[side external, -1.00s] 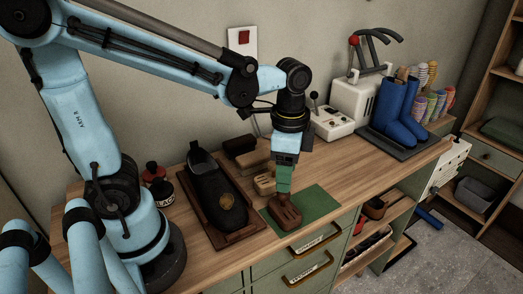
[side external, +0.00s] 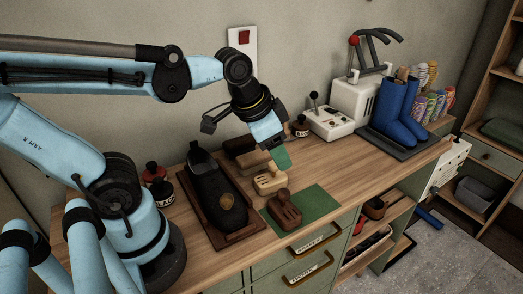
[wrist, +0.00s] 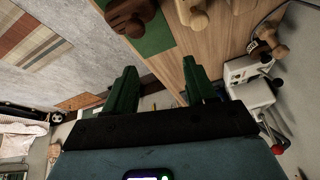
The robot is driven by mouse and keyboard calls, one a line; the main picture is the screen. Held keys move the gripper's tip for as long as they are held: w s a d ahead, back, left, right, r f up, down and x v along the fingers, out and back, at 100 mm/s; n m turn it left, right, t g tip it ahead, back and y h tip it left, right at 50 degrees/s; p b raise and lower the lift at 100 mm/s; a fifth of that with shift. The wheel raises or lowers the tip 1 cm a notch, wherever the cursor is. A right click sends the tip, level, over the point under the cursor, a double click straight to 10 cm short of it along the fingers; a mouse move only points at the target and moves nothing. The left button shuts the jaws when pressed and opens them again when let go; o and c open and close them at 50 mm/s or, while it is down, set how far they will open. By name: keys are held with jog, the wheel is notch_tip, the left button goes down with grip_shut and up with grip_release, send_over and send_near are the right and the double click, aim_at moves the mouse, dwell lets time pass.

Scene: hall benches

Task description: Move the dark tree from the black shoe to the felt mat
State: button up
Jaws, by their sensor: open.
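The dark tree (side external: 284,209), a brown wooden shoe tree, lies on the green felt mat (side external: 318,201) in the side view. It also shows at the top of the wrist view (wrist: 128,14), on the mat (wrist: 155,38). The black shoe (side external: 215,185) sits on a brown wooden tray (side external: 238,236) left of the mat. My gripper (side external: 282,158) is open and empty, raised above the bench behind the mat and apart from the dark tree. Its two green fingers are spread in the wrist view (wrist: 158,88).
A pale wooden shoe tree (side external: 269,181) lies between shoe and mat, with brown brushes (side external: 245,152) behind. Dark bottles (side external: 160,190) stand left of the shoe. A white machine (side external: 352,103) and blue boots (side external: 397,112) stand right. The bench right of the mat is clear.

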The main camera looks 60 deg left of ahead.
jog(key=n+t, duration=0.1)
jog(key=a+f+n+t, duration=0.1)
jog(key=shift+s+n, duration=0.1)
jog(key=shift+n, duration=0.3)
